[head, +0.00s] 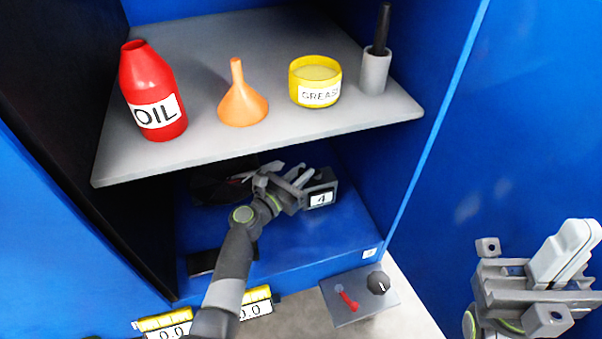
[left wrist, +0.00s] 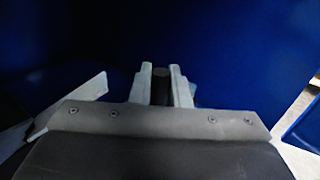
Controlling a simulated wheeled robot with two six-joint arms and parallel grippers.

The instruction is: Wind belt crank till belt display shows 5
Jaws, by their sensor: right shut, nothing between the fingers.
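The belt display (head: 321,199) is a small dark box with a white face reading 4, low inside the blue cabinet under the shelf. My left gripper (head: 293,176) reaches in beside it, just to its left. In the left wrist view its two light fingers (left wrist: 161,86) stand on both sides of a short dark upright post, the crank handle (left wrist: 161,88), and appear closed on it. The rest of the crank is hidden. My right gripper (head: 570,250) is shut and empty at the lower right, outside the cabinet.
The grey shelf (head: 200,160) overhangs the left arm. It bears a red oil bottle (head: 150,85), orange funnel (head: 242,102), yellow grease tub (head: 315,80) and grey cup (head: 374,72) with a black rod. A panel (head: 340,318) with red lever (head: 347,299) and black knob (head: 378,283) is in front.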

